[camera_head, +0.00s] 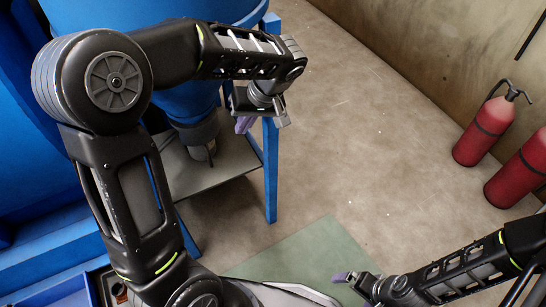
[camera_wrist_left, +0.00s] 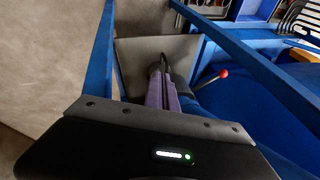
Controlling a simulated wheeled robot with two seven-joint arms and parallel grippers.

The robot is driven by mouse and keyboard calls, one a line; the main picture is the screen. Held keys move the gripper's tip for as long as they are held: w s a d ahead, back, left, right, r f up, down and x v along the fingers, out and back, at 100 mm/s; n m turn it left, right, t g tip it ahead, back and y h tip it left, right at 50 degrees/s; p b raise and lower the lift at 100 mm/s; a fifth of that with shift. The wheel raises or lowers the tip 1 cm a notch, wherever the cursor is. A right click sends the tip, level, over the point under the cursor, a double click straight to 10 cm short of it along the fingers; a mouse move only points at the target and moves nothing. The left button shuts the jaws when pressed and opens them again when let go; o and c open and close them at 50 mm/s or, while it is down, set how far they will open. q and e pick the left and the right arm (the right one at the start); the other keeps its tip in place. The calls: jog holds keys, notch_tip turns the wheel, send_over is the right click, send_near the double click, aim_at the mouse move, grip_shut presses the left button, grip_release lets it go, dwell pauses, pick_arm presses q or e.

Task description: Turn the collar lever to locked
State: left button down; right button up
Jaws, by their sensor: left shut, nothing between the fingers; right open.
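A dark grey collar (camera_head: 197,130) sits under the blue hopper (camera_head: 190,100) in the head view, above a grey plate. In the left wrist view, a thin lever with a red ball knob (camera_wrist_left: 223,74) sticks out to the right of my left gripper's fingers. My right gripper (camera_head: 343,277) is open and empty over the floor at the lower right.
Blue frame legs (camera_head: 271,170) stand close to my left gripper. A grey plate (camera_head: 225,175) lies below the collar. Two red extinguishers (camera_head: 481,132) stand by the right wall. A green floor patch (camera_head: 300,250) and open concrete floor lie between.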

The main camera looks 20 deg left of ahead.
pick_arm(q)
jog(key=s+d+f+m+h+p, duration=0.1)
jog(key=d+f+m+h+p, duration=0.2)
jog(key=d+f, duration=0.5)
jog(key=shift+d+f+m+h+p, duration=0.25)
jog(key=shift+f+m+h+p, duration=0.2)
jog(key=shift+m, duration=0.45)
pick_arm(e)
jog(key=shift+r, duration=2.15)
pick_arm(q)
jog(key=s+a+f+m+y+b, duration=0.3)
jog(key=s+a+m+y+b, duration=0.1)
jog(key=s+a+m, duration=0.4)
jog(key=a+r+m+y, duration=0.6)
jog(key=a+m, duration=0.1)
jog(key=m, duration=0.7)
jog(key=shift+s+a+t+b, duration=0.2)
jog(key=shift+s+t+b, duration=0.1)
jog(key=shift+t, duration=0.1)
pick_arm(e)
jog(key=f, duration=0.1)
jog(key=s+a+f, duration=0.1)
jog(key=f, duration=0.2)
jog(key=shift+s+a+f, duration=0.25)
jog(key=shift+s+a, duration=0.1)
